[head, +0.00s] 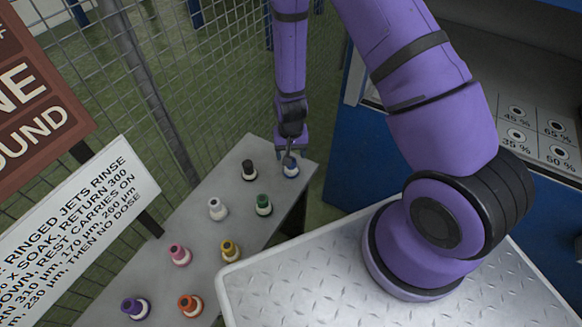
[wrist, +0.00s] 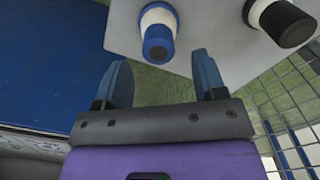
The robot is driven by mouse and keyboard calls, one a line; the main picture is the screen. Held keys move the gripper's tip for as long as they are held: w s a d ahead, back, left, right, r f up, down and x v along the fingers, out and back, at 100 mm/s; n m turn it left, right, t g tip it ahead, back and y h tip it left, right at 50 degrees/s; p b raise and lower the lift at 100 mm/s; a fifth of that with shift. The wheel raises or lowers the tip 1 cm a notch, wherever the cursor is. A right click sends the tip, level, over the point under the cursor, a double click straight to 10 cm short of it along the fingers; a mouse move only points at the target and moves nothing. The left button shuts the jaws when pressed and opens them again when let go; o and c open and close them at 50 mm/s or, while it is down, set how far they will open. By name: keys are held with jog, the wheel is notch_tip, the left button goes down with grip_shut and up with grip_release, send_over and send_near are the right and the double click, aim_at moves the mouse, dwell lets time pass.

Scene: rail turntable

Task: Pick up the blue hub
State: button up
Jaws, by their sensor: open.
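The blue hub (head: 290,166) stands at the far right corner of the grey table, partly hidden by my gripper in the head view. In the wrist view the blue hub (wrist: 158,38) shows as a blue cap on a white collar, at the top centre, beyond the fingertips. My gripper (wrist: 161,78) is open, with its two blue fingers apart and nothing between them. The hub lies ahead of the gap, in line with it. In the head view my gripper (head: 290,150) hangs down at the hub; whether it touches cannot be told.
A black hub (head: 249,170) stands close to the left of the blue one, also in the wrist view (wrist: 285,22). A green hub (head: 263,204), a white hub (head: 217,208) and several others stand nearer on the table (head: 200,255). A wire fence (head: 165,90) runs behind it.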

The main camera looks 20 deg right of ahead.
aim_at(290, 173)
jog(key=f, duration=0.3)
jog(key=shift+s+f, duration=0.3)
jog(key=shift+f, duration=0.8)
grip_shut()
